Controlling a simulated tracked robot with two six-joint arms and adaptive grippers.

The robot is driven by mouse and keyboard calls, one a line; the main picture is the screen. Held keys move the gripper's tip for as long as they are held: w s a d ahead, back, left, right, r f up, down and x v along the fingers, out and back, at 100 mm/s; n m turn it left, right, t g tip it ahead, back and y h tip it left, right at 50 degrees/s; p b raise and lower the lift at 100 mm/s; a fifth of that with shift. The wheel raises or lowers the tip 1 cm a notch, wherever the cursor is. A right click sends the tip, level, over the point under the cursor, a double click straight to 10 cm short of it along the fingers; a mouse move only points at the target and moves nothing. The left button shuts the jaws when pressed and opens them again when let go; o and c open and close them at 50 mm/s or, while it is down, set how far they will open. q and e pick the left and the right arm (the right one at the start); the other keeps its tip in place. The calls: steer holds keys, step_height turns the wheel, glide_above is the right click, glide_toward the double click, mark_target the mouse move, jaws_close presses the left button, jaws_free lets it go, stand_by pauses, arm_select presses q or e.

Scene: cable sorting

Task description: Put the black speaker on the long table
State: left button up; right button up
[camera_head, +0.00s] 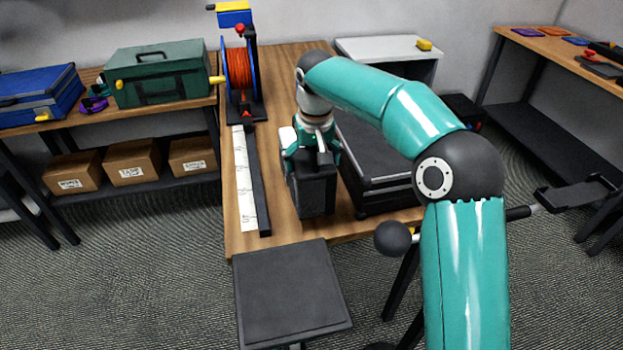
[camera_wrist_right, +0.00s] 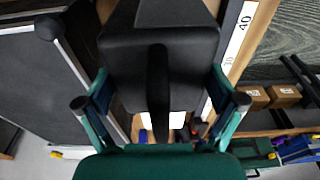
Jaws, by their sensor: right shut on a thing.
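The black speaker (camera_head: 313,194) is a dark upright box over the near part of the long wooden table (camera_head: 285,222). My right gripper (camera_head: 312,156) comes down from above and is shut on it. In the right wrist view the speaker (camera_wrist_right: 160,45) sits between the two fingers of the gripper (camera_wrist_right: 160,102). I cannot tell whether its underside touches the tabletop or hangs just above it. My left gripper is not in view.
A large black case (camera_head: 372,165) stands close to the right of the speaker. A long white ruler strip (camera_head: 243,185) with a black bar lies to its left. An orange cable reel (camera_head: 240,72) stands farther back. A dark square seat (camera_head: 290,292) is in front.

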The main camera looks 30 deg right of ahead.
mark_target(314, 149)
steer(key=shift+f, duration=2.1)
steer(key=shift+b, duration=0.3)
steer(key=o, duration=1.5)
steer(key=shift+f, duration=0.1)
steer(key=shift+c, duration=0.2)
steer(key=r, duration=0.4)
steer(key=s+r+p, duration=0.1)
steer(key=r, duration=0.7)
steer(key=shift+s+a+p, duration=0.25)
steer(key=shift+s+p, duration=0.15)
